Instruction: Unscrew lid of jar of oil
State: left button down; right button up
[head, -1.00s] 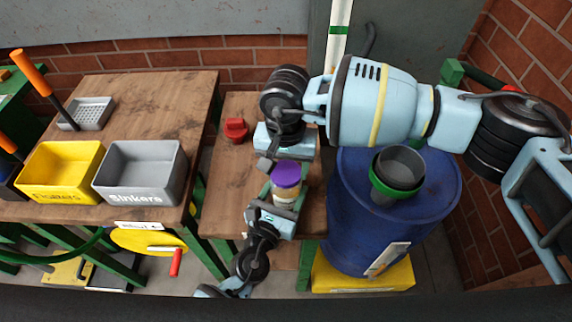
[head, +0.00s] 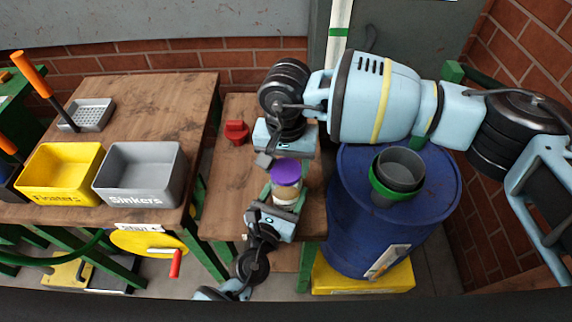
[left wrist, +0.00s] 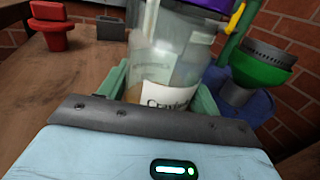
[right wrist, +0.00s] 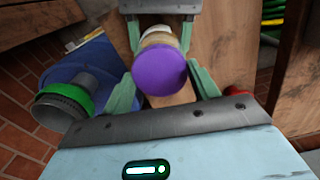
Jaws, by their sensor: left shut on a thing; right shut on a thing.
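The jar (head: 285,194) is a clear container with a white label and a purple lid (head: 286,171). It stands between my two grippers above the small wooden table. My left gripper (left wrist: 160,92) is shut on the jar's body, a finger on each side, with the label facing its camera. My right gripper (right wrist: 165,82) comes from above and is shut on the purple lid, which shows between its fingers in the right wrist view. The lid is at the jar's top; I cannot tell whether a gap lies between them.
A blue barrel (head: 345,225) with a grey, green-ringed cup (head: 400,168) stands to the right. Yellow (head: 60,175) and grey (head: 140,175) bins sit on the left table.

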aim_at(286, 169)
jog(key=shift+r, duration=0.4)
jog(key=shift+r, duration=2.05)
pick_arm(q)
jog(key=shift+c, duration=1.2)
grip_release()
pick_arm(e)
notch_tip(286, 169, down, 3)
jog(key=shift+s+r+b, duration=0.1)
jog(key=shift+r+b, duration=0.1)
jog(key=shift+b, duration=0.35)
pick_arm(q)
jog(key=v, duration=1.2)
